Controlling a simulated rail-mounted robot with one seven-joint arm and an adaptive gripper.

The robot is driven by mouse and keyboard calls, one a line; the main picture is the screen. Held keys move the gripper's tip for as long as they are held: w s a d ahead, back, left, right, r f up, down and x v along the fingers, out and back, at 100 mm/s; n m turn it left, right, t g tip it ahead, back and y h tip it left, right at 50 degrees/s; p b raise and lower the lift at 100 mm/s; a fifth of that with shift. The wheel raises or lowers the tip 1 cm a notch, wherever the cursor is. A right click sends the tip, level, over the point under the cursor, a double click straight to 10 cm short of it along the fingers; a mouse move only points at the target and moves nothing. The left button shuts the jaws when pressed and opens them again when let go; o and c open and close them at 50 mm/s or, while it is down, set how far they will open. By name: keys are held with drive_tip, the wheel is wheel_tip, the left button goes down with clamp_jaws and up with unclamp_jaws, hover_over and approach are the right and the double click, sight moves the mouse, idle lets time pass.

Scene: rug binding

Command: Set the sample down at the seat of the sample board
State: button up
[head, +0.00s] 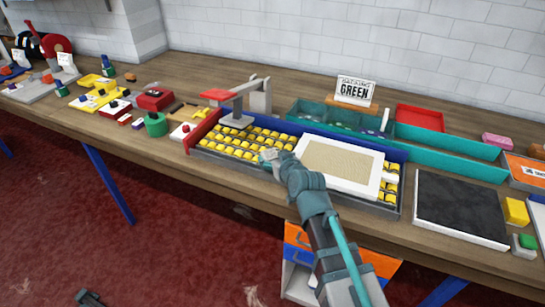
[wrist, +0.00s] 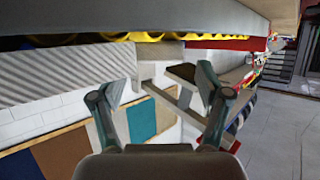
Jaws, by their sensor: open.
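My gripper (head: 271,156) is over the front edge of the roller bed, left of a white-framed tan panel (head: 338,162). In the wrist view my gripper (wrist: 161,92) has its fingers spread wide, with nothing seen held between them. A board with brown, blue, tan and teal panels (wrist: 142,119) shows behind the fingers in the wrist view. I cannot tell whether this is the sample board, and no loose sample can be made out with certainty.
The roller bed (head: 398,209) has yellow rollers and a lever press (head: 240,101) at its left. Teal trays (head: 446,142) and a "BACKING GREEN" sign (head: 356,91) stand behind. A dark pad (head: 460,206) lies right; small coloured items crowd the left.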

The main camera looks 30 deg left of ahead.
drive_tip(key=v, duration=0.2)
drive_tip(key=b+v, duration=0.1)
drive_tip(key=v, duration=0.4)
drive_tip(key=shift+s+d+f+b, duration=0.2)
drive_tip(key=shift+b, duration=0.1)
drive_tip(key=shift+b+v, duration=0.95)
drive_tip(key=shift+b, duration=0.3)
drive_tip(key=shift+o, duration=0.5)
drive_tip(key=shift+d+r, duration=0.1)
drive_tip(key=shift+r, duration=0.2)
drive_tip(key=shift+r, duration=0.1)
